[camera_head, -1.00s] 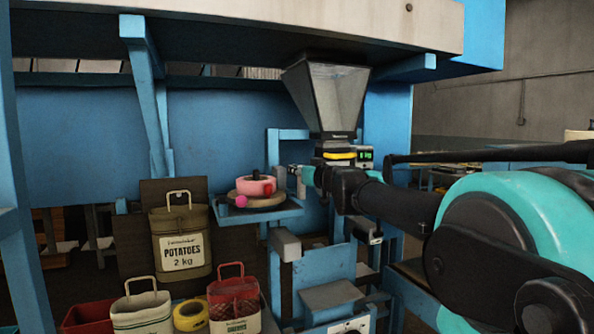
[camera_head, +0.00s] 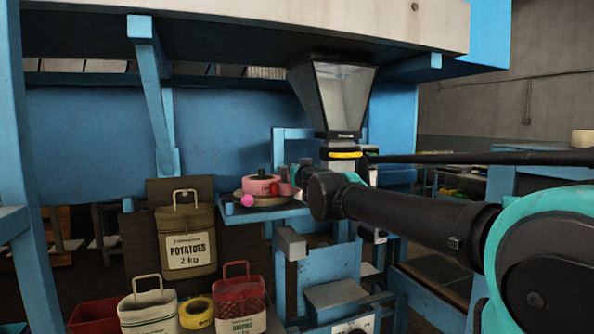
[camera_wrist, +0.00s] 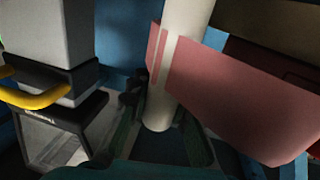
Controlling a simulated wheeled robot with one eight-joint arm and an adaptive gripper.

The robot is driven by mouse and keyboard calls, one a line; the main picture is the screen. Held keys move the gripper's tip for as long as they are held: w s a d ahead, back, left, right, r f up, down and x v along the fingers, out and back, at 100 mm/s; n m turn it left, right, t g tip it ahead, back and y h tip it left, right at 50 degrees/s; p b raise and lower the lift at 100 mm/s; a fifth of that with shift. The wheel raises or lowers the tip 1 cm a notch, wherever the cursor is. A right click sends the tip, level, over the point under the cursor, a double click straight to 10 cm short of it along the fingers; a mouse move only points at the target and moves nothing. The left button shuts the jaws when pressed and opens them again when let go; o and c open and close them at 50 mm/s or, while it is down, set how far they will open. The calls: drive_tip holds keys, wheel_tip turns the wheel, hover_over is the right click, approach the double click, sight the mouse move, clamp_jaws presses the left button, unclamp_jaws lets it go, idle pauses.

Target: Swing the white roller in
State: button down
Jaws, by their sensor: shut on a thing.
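The white roller (camera_wrist: 185,40) is a pale upright cylinder in the wrist view. Its end lies between the fingers of my gripper (camera_wrist: 160,125), which is shut on it. A pink spool (camera_wrist: 225,90) is close beside the roller in the wrist view. In the head view the pink spool (camera_head: 261,186) sits on a round plate on a small blue shelf, with a pink ball (camera_head: 247,200) at its left. There my wrist hides most of the gripper, and I cannot make out the roller.
A clear hopper (camera_head: 340,97) with a yellow handle (camera_head: 345,155) stands right beside my gripper. A potato sack (camera_head: 187,240) hangs at the left. A red sack (camera_head: 239,300), a white sack (camera_head: 148,308) and yellow tape (camera_head: 196,312) are below. Blue frame posts surround the area.

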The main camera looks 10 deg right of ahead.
drive_tip(key=c, duration=1.4)
unclamp_jaws()
drive_tip(key=shift+s, duration=0.1)
drive_tip(key=s, duration=0.8)
drive_tip(key=s+d, duration=0.1)
drive_tip(key=s, duration=0.2)
drive_tip(key=shift+s, duration=0.4)
